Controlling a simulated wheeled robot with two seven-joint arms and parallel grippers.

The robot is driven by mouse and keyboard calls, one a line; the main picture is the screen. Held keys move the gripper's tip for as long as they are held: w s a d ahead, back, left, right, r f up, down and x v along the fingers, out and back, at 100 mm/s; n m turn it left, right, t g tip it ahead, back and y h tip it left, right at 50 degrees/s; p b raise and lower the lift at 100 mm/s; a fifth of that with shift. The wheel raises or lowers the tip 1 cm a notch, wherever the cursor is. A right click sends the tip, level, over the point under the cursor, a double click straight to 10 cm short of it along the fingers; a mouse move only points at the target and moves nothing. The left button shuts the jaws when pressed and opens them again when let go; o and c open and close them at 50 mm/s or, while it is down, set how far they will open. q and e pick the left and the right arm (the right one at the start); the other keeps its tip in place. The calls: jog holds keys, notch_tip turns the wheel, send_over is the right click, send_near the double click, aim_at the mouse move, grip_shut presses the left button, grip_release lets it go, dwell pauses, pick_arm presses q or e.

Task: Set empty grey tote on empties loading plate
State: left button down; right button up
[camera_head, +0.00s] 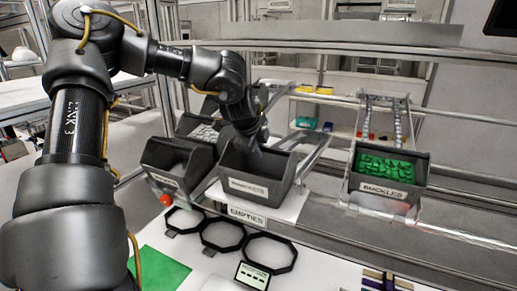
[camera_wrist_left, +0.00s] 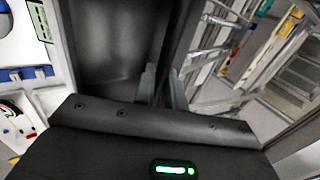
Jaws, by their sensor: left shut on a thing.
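The grey tote (camera_head: 252,188) sits on or just above the white loading plate (camera_head: 291,206), which carries the EMPTIES label. I cannot tell whether its base fully touches the plate. My left gripper (camera_head: 250,140) reaches down at the tote's back edge, and its fingers are partly hidden behind the tote. In the left wrist view, the gripper (camera_wrist_left: 162,85) is shut on the tote's wall, with one finger on each side. The tote's dark inside (camera_wrist_left: 112,45) looks empty there. My right gripper is not in view.
Another dark tote (camera_head: 175,165) stands close on the left, near a red knob (camera_head: 166,200). A BUCKLES tote (camera_head: 385,178) full of green parts is on the right. Black rings (camera_head: 268,252) and a green mat (camera_head: 160,268) lie on the white table in front.

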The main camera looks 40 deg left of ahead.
pick_arm(q)
jog(key=shift+f, duration=0.1)
jog(key=c, duration=1.4)
grip_release()
jog(key=shift+s+d+r, duration=0.1)
jog(key=shift+s+r, duration=0.05)
jog(key=shift+r, duration=0.1)
jog(key=b+v, duration=0.3)
jog(key=v, duration=0.7)
jog(key=shift+s+r+b, duration=0.1)
jog(key=shift+r+b, duration=0.05)
jog(key=shift+b, duration=0.15)
